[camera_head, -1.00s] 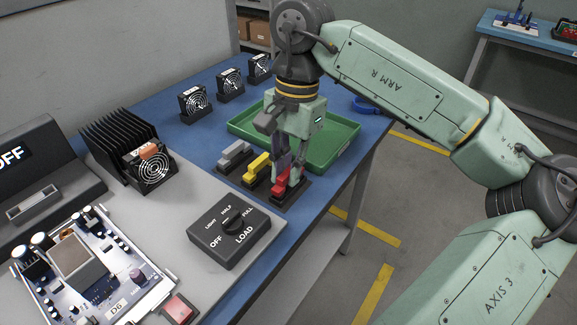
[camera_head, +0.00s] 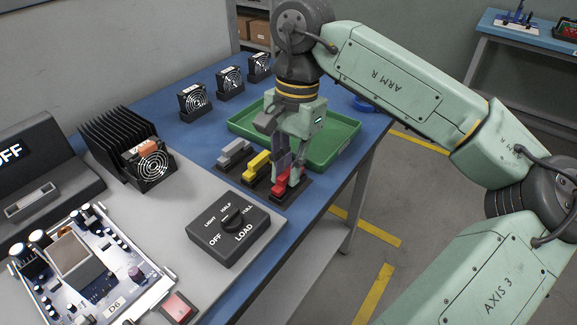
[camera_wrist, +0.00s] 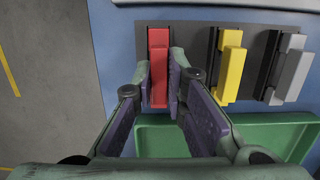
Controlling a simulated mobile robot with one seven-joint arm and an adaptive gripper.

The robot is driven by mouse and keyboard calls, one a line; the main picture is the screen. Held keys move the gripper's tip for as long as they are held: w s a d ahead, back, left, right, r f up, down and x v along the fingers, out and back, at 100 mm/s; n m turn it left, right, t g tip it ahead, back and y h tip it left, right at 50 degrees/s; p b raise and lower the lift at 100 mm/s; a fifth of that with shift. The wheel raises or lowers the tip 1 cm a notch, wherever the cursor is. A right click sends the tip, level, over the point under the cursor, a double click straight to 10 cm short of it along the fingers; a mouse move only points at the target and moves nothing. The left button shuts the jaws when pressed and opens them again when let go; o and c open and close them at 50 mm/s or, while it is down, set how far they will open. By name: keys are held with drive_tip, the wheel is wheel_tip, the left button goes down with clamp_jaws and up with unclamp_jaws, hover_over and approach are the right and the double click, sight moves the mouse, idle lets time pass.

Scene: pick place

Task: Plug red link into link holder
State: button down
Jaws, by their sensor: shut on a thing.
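The red link (camera_head: 281,187) is at the near end of a row of links on the blue table. It also shows in the wrist view (camera_wrist: 158,65), upright in the picture, over a dark base (camera_wrist: 141,42). My gripper (camera_head: 286,178) points down at it. In the wrist view, my gripper (camera_wrist: 159,84) has its two fingers on either side of the link's lower part, shut on it. I cannot tell whether the link touches the base. The yellow link (camera_head: 257,164) and grey link (camera_head: 234,151) sit in dark bases beside it.
A green tray (camera_head: 340,155) lies behind my gripper. Small fans (camera_head: 194,100) stand along the back. A black LOAD switch box (camera_head: 228,236), a finned heat sink (camera_head: 110,140) and a circuit board (camera_head: 125,255) are on the grey panel. The table's right edge is close to the red link.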

drive_tip(key=shift+f, duration=0.25)
drive_tip(key=c, duration=1.5)
unclamp_jaws()
drive_tip(key=shift+c, duration=0.2)
drive_tip(key=shift+o, duration=0.6)
drive_tip(key=o, duration=0.5)
drive_tip(key=shift+o, duration=0.2)
drive_tip(key=shift+r, duration=0.15)
drive_tip(key=shift+r+p, duration=2.25)
drive_tip(key=shift+r, duration=1.2)
